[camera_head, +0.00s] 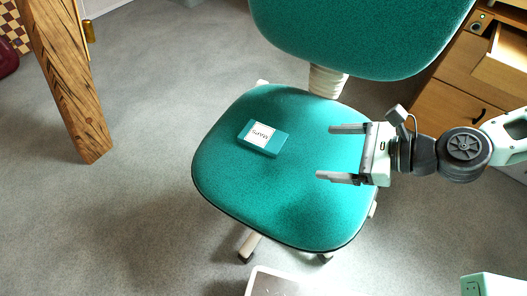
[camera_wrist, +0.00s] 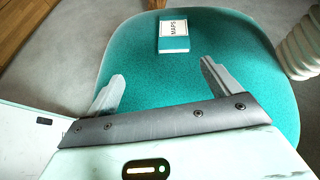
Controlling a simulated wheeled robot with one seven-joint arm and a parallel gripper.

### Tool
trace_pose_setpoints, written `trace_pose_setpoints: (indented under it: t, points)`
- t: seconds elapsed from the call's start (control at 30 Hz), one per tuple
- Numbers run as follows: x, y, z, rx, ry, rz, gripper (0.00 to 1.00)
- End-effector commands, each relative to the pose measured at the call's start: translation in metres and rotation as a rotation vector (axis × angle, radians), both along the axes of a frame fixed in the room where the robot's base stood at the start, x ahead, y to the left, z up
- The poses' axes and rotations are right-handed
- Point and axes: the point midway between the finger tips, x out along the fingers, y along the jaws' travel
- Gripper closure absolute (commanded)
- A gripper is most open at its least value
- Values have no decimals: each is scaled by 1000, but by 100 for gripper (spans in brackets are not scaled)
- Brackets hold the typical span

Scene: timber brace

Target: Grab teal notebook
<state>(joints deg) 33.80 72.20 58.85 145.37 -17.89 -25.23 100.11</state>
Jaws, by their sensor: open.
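The teal notebook (camera_head: 276,145) lies flat on the seat of a teal office chair (camera_head: 290,215), left of the seat's middle in the head view. It has a white label that reads "MAPS". In the wrist view the notebook (camera_wrist: 174,44) is near the top, beyond the fingertips and roughly between their lines. My gripper (camera_head: 325,153) is over the right part of the seat, with its fingers pointing left toward the notebook. In the wrist view my gripper (camera_wrist: 162,70) is open and empty, with a gap between its fingers and the notebook.
The chair's backrest (camera_head: 360,30) rises behind the seat, joined by a pale ribbed post (camera_head: 327,80). A wooden beam (camera_head: 65,75) leans at the left. A wooden drawer cabinet (camera_head: 475,85) stands at the right, with a drawer pulled out. The grey floor (camera_head: 150,190) at left is clear.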

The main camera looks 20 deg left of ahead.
Motion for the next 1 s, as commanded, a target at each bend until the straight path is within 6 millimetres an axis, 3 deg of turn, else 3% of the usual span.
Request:
trace_pose_setpoints:
  t: [0.03, 0.27, 0.7, 1.0]
  points:
    - [7, 0, -7, 44, 33, -52, 11]
    - [20, 10, -8, 114, 86, -135, 11]
    - [35, 85, -43, 111, 84, -129, 11]
    - [42, 111, -52, 111, 86, -132, 11]
